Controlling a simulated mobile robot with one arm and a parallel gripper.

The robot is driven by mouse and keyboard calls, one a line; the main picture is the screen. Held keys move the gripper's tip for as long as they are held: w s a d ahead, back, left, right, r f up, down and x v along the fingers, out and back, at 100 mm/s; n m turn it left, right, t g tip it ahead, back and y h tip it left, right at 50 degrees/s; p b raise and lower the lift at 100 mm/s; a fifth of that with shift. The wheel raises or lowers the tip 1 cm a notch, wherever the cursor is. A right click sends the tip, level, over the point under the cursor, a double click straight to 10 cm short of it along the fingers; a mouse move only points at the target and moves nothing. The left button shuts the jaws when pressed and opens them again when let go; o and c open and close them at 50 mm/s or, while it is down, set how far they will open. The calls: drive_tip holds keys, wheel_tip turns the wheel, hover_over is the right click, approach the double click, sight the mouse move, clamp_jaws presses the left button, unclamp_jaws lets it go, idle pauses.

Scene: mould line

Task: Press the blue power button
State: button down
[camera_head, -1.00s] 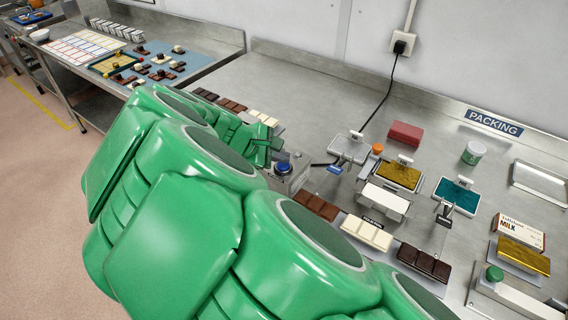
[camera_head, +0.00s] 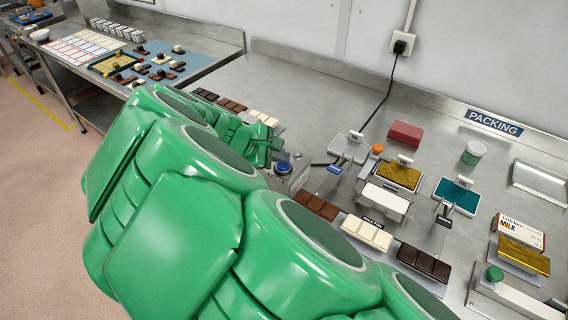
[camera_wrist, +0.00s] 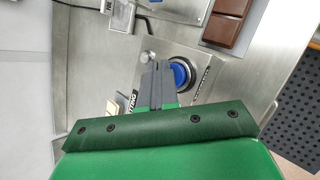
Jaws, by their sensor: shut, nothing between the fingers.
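The blue power button (camera_head: 283,168) is a round blue cap in a metal ring on a small grey box on the steel bench, just right of my gripper in the head view. It also shows in the wrist view (camera_wrist: 181,74), partly behind my grey fingers. My gripper (camera_wrist: 158,68) is shut and empty, its fingertips overlapping the button's left edge in that view. In the head view my gripper (camera_head: 276,155) is beside the button, mostly hidden by the green arm. I cannot tell whether the fingers touch the button.
Chocolate bars (camera_head: 316,206) lie close in front of the box. A black cable (camera_head: 378,108) runs from the wall socket across the bench. The rear middle of the bench is clear.

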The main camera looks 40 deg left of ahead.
sight(280, 166)
drive_tip(key=shift+f, duration=0.1)
idle(0.6)
drive_tip(key=shift+f, duration=0.3)
drive_tip(key=shift+r, duration=0.55)
idle(0.4)
drive_tip(key=shift+r, duration=2.9)
